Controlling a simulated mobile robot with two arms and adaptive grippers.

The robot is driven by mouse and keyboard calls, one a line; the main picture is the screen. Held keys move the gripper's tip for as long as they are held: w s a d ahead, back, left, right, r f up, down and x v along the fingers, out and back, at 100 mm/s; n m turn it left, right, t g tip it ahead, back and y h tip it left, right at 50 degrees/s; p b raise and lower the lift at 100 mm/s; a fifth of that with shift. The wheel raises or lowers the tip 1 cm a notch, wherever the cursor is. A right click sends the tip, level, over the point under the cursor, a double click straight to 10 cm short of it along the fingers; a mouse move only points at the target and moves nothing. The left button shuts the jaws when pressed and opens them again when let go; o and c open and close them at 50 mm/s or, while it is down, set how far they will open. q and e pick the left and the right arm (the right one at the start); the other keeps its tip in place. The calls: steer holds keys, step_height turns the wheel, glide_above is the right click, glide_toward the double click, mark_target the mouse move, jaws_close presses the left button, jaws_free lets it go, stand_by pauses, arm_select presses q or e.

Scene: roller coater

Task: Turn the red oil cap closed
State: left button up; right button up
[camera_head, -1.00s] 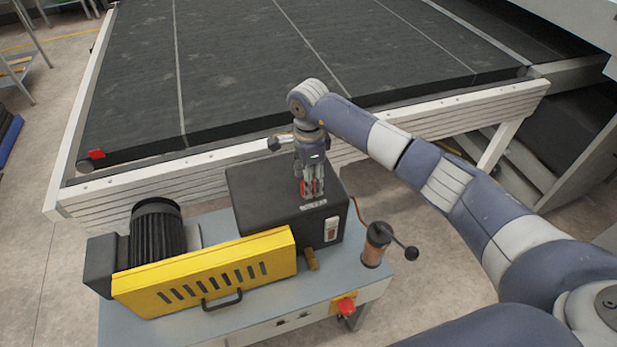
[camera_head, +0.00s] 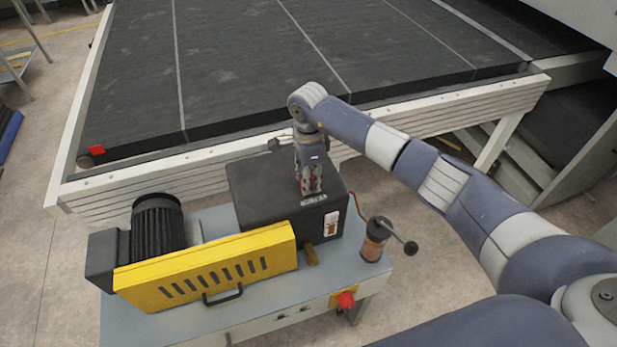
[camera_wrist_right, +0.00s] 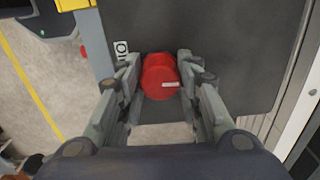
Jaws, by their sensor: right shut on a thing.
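The red oil cap (camera_wrist_right: 160,76) sits on top of the black gearbox housing (camera_head: 262,188). In the right wrist view it lies between both fingers, with a small pale mark on its side. My right gripper (camera_head: 312,188) points down onto the housing top near its right end. It is shut on the cap, and it also shows in the right wrist view (camera_wrist_right: 160,82). In the head view the fingers hide most of the cap. My left gripper is not in view.
A yellow slotted guard (camera_head: 205,268) and a black motor (camera_head: 157,228) stand left of the housing. A cranked cylinder (camera_head: 375,240) and a red button (camera_head: 346,300) are at the right. A large conveyor (camera_head: 270,70) lies behind.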

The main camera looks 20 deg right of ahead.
steer(key=m+b, duration=0.3)
steer(key=m, duration=0.1)
steer(key=shift+f, duration=0.2)
steer(key=m+b, duration=0.2)
steer(key=m, duration=0.1)
steer(key=shift+m, duration=0.3)
steer(key=m+b, duration=0.2)
steer(key=m, duration=0.2)
steer(key=shift+r, duration=0.1)
steer(key=m+b, duration=0.1)
steer(key=m, duration=0.4)
steer(key=shift+b, duration=0.35)
steer(key=m+b, duration=0.1)
steer(key=m, duration=0.3)
steer(key=shift+m, duration=0.3)
steer(key=m+b, duration=0.1)
steer(key=m, duration=0.3)
steer(key=shift+r+m, duration=0.1)
steer(key=shift+m, duration=0.2)
steer(key=m, duration=0.5)
steer(key=shift+b, duration=0.3)
steer(key=shift+m, duration=2.4)
